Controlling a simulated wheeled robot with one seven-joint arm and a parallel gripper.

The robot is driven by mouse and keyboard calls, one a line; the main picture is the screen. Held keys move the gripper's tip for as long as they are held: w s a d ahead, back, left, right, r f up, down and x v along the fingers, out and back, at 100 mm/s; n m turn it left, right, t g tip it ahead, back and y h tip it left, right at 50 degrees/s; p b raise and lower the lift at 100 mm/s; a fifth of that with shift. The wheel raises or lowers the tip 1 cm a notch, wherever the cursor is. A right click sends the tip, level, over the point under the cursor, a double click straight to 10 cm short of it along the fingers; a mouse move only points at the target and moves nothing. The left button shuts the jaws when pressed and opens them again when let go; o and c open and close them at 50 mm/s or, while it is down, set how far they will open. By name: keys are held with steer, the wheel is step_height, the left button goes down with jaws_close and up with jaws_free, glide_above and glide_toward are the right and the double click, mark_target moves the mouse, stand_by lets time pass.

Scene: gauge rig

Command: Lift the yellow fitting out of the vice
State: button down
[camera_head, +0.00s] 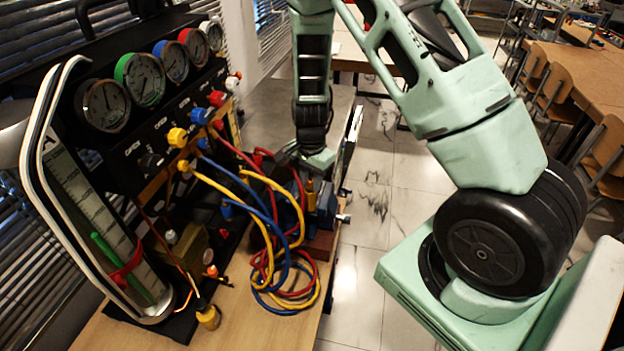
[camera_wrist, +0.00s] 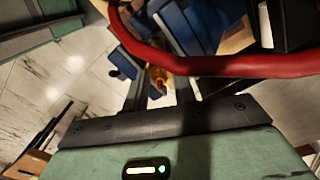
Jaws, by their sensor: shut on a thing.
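The yellow fitting (camera_head: 311,192) stands upright at the blue vice (camera_head: 326,204) near the bench's right edge. My gripper (camera_head: 311,178) points down over it. In the wrist view the fitting (camera_wrist: 158,78) shows small between the two dark fingers of my gripper (camera_wrist: 157,82), which is shut on it. The blue vice (camera_wrist: 185,25) lies beyond the fingers there. The fitting's lower end is hidden, so I cannot tell how deep it sits in the jaws.
A red hose (camera_wrist: 230,64) crosses close in front of my fingers in the wrist view. Looped yellow, blue and red hoses (camera_head: 268,280) hang left of the vice. The gauge panel (camera_head: 140,150) stands further left. Tiled floor (camera_head: 385,225) is open to the right.

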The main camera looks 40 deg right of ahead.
steer(key=shift+w+a+r, duration=0.1)
steer(key=shift+w+r, duration=0.05)
steer(key=shift+r, duration=0.05)
stand_by(0.5)
steer(key=shift+r+p, duration=3.6)
steer(key=shift+r, duration=0.55)
